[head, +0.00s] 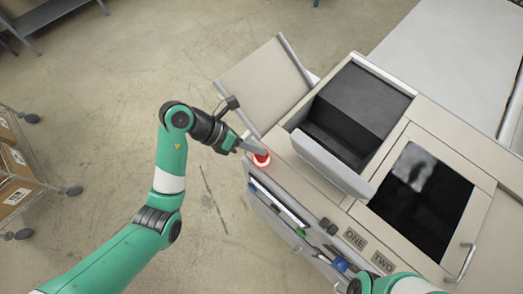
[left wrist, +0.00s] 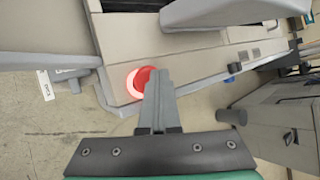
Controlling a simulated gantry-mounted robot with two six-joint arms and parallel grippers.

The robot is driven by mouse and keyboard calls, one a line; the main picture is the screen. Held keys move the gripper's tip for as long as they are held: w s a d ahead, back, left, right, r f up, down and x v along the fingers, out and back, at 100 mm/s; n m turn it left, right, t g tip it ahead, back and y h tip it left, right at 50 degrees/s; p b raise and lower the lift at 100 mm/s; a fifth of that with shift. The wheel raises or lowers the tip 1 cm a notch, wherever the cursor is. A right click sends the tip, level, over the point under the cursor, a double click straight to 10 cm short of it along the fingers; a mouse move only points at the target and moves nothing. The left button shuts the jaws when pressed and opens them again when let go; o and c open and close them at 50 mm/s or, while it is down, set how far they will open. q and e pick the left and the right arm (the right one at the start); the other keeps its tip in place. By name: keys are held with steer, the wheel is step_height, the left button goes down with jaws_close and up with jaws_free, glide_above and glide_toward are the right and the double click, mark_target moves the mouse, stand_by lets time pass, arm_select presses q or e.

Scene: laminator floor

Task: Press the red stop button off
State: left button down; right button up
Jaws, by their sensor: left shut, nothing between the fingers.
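The red stop button (head: 261,158) sits on the near left corner of the beige machine's top, with a pale glowing ring around it. It also shows in the left wrist view (left wrist: 139,80), partly hidden behind my fingers. My left gripper (head: 262,150) is shut and empty, with its fingertips at the button's upper edge. The left wrist view shows the shut fingers (left wrist: 157,72) overlapping the button's right side. I cannot tell whether they touch it. My right arm shows in part at the bottom of the head view; its gripper cannot be made out.
The beige machine has an open dark bin (head: 340,125), a black glass panel (head: 421,200) and labels ONE and TWO. A raised flap (head: 265,83) stands behind the button. A wire cart with boxes (head: 15,180) is at the left. The floor between is clear.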

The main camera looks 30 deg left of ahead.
mark_target(258, 155)
arm_select(q)
steer(key=shift+f, duration=0.1)
stand_by(0.5)
steer(key=shift+f, duration=0.4)
steer(key=shift+r+p, duration=0.4)
steer(key=shift+p, duration=0.15)
step_height(258, 155, up, 6)
steer(key=p, duration=0.7)
steer(key=shift+r, duration=0.15)
steer(key=shift+d, duration=0.1)
